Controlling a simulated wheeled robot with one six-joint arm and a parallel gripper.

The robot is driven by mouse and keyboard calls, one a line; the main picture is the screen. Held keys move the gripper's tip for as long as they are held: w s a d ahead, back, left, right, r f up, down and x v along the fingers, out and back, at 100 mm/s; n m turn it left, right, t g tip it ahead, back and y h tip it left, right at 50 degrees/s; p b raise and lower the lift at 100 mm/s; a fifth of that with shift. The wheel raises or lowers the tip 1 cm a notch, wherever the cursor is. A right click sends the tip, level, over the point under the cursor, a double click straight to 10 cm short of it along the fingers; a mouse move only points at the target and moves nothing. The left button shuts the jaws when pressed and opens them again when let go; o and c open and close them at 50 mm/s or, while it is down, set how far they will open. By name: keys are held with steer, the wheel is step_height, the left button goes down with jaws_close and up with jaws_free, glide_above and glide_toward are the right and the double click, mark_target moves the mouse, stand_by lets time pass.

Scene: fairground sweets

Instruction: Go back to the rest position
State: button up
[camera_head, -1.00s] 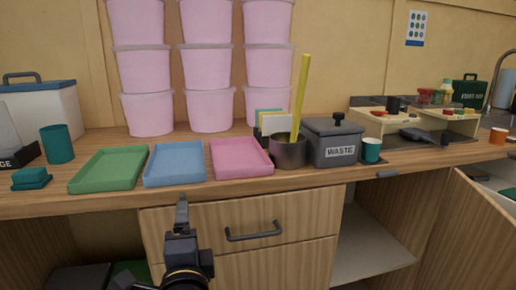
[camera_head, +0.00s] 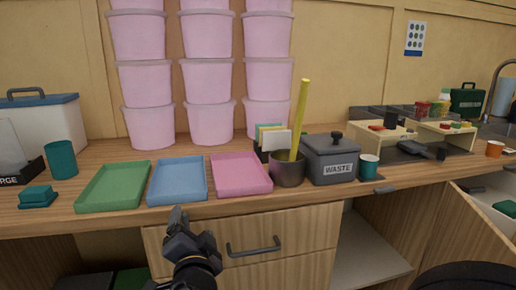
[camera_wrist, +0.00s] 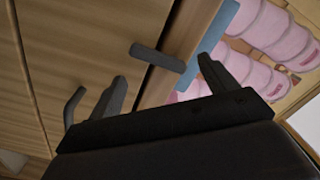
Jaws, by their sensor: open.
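My gripper (camera_head: 178,217) is in front of the counter, just below its front edge and near the blue tray (camera_head: 177,182). In the wrist view my gripper (camera_wrist: 162,80) has its two fingers wide apart with nothing between them. A dark handle bar (camera_wrist: 157,57) shows beyond the fingers there. The wrist view is tilted, with pink tubs (camera_wrist: 275,32) at its upper right.
A drawer with a dark handle (camera_head: 253,247) is below the counter. A green tray (camera_head: 114,187), a pink tray (camera_head: 240,174), a dark pot (camera_head: 287,170) and a waste bin (camera_head: 331,160) stand on top.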

steer(key=n+p, duration=0.2)
steer(key=r+n+p, duration=0.1)
steer(key=n+p, duration=0.2)
steer(key=shift+d+r, duration=0.1)
steer(key=shift+d, duration=0.05)
steer(key=n+p, duration=0.5)
steer(key=shift+r, duration=0.3)
steer(key=shift+v, duration=0.8)
steer(key=shift+f, duration=0.15)
